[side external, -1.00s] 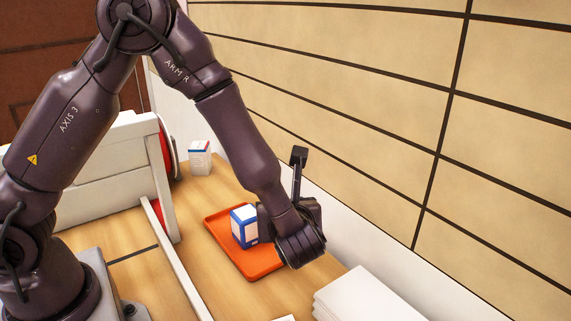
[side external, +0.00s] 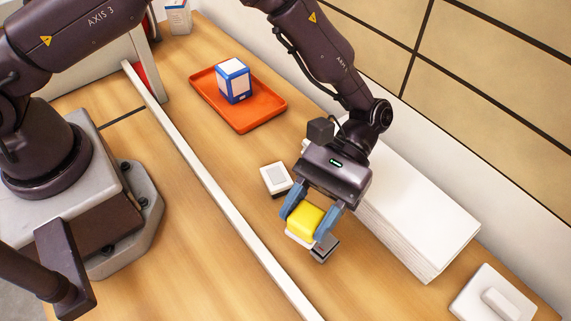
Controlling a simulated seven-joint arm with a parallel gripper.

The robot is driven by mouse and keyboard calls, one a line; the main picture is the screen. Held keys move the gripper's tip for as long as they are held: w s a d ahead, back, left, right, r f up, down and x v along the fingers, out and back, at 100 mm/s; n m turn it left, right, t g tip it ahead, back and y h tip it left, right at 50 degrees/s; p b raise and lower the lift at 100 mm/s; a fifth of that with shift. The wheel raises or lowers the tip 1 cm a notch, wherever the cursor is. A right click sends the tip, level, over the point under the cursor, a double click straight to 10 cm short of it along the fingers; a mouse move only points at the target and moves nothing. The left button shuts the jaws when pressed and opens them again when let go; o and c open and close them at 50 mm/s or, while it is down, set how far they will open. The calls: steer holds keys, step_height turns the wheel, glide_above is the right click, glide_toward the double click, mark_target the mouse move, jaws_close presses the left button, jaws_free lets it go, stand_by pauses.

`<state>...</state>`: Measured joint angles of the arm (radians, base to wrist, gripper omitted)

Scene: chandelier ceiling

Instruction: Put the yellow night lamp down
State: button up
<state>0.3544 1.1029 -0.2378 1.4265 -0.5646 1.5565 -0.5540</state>
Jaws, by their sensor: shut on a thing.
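The yellow night lamp (side external: 306,219) is between the two blue fingers of my gripper (side external: 308,222), which is shut on it. It has a rounded yellow top and a pale lower edge. My gripper points down over the wooden table. Whether the lamp's underside touches the table cannot be told. A small grey and dark block (side external: 324,249) shows right beside the lamp's lower right; whether they touch is unclear.
A small white box (side external: 275,178) lies up-left of my gripper. A white stack (side external: 415,215) is to the right, and a white switch-like block (side external: 492,296) at lower right. A blue-and-white box (side external: 234,80) stands on an orange tray (side external: 262,112). A white rail (side external: 215,195) crosses the table.

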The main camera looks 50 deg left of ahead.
steer(key=w+d+f+n+t+h, duration=0.1)
steer(key=w+d+n+t+h, duration=0.3)
steer(key=d+n+t+h, duration=0.8)
steer(key=shift+s+d+f+n+t+y, duration=0.15)
steer(key=shift+f+n+y, duration=0.25)
steer(key=shift+f, duration=0.75)
steer(key=shift+d+f+n+t+y, duration=0.2)
steer(key=shift+f+n+y, duration=0.2)
steer(key=shift+f, duration=0.7)
steer(key=shift+s+d+f+n+t+y, duration=0.1)
steer(key=shift+d+f+n+t+y, duration=0.3)
steer(key=shift+f, duration=0.75)
steer(key=shift+a+f+g, duration=0.25)
steer(key=shift+f, duration=0.3)
steer(key=o, duration=1)
